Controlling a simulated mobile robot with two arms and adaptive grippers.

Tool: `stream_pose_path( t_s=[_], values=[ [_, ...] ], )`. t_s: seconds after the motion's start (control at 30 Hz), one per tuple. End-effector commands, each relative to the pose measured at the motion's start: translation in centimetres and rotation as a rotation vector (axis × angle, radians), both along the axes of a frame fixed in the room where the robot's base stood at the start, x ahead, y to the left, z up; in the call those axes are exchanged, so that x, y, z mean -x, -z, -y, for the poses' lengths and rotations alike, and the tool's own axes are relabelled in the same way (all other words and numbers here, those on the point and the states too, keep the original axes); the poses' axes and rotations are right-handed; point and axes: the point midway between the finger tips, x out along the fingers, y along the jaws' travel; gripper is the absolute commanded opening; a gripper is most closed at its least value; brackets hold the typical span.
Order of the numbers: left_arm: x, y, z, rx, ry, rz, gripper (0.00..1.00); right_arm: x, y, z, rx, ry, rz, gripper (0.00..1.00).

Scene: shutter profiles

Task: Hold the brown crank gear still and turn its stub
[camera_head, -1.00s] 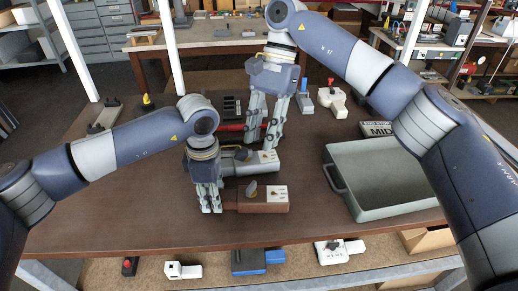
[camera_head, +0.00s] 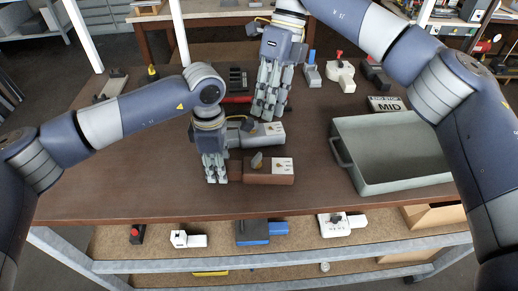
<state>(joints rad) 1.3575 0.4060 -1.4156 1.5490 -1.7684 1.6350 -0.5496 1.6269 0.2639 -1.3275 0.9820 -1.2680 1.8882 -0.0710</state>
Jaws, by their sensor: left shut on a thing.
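The brown crank gear (camera_head: 268,172) lies on the dark table, a reddish-brown block with a white marked plate on its right end. Its stub (camera_head: 257,160) is a small olive-grey knob standing up on top. My right gripper (camera_head: 267,113) hangs behind the brown gear, near a grey gear, apart from the stub. Its fingers overlap in view, so their opening is unclear.
A similar grey crank gear (camera_head: 268,133) lies just behind the brown one. A grey-green tray (camera_head: 345,170) stands to the right, with a MID sign (camera_head: 386,104) behind it. Other small parts stand at the back. The table's front left is clear.

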Motion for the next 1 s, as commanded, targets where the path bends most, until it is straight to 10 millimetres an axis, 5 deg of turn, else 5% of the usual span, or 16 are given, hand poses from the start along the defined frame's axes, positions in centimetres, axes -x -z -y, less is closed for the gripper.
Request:
stream_pose_path(
  t_s=[0.7,1.0],
  values=[
    [0.05,0.09,-0.02,-0.001,0.000,-0.002,0.04,-0.21,-0.02,0.19,0.375,1.112,-0.266,0.28],
    [0.05,0.09,-0.02,-0.001,0.000,-0.002,0.04,-0.25,-0.01,0.23,0.463,1.376,-0.330,0.28]
  ],
)
